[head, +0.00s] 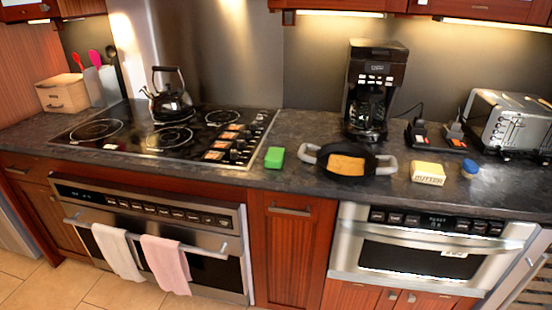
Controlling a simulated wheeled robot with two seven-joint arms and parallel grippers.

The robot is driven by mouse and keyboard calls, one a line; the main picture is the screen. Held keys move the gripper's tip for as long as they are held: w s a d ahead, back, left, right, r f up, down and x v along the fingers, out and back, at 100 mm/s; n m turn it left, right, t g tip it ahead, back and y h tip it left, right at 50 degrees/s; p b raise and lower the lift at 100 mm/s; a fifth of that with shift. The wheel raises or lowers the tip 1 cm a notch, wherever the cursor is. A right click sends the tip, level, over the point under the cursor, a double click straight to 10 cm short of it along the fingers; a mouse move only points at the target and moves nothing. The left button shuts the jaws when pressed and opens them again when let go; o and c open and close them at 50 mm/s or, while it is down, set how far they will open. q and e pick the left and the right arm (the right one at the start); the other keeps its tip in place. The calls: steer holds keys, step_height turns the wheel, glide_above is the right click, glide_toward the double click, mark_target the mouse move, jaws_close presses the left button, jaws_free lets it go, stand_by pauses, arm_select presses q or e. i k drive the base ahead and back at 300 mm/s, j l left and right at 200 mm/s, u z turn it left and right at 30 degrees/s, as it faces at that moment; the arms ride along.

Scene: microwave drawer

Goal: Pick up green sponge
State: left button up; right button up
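The green sponge (274,157) is a small bright green block lying on the dark stone counter. It sits just right of the cooktop's edge and left of a dark pan. It is fully visible, and nothing touches it. Neither of my grippers shows in the head view.
A dark two-handled pan (346,164) holding something yellow-orange stands close right of the sponge. A black cooktop (165,132) with a kettle (170,98) is to the left. A coffee maker (374,90), butter box (428,173) and toaster (508,122) stand further right. The counter in front of the sponge is clear.

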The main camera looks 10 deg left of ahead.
mark_target(274, 158)
steer(key=z, duration=0.25)
steer(key=j+z, duration=1)
steer(key=z, duration=0.15)
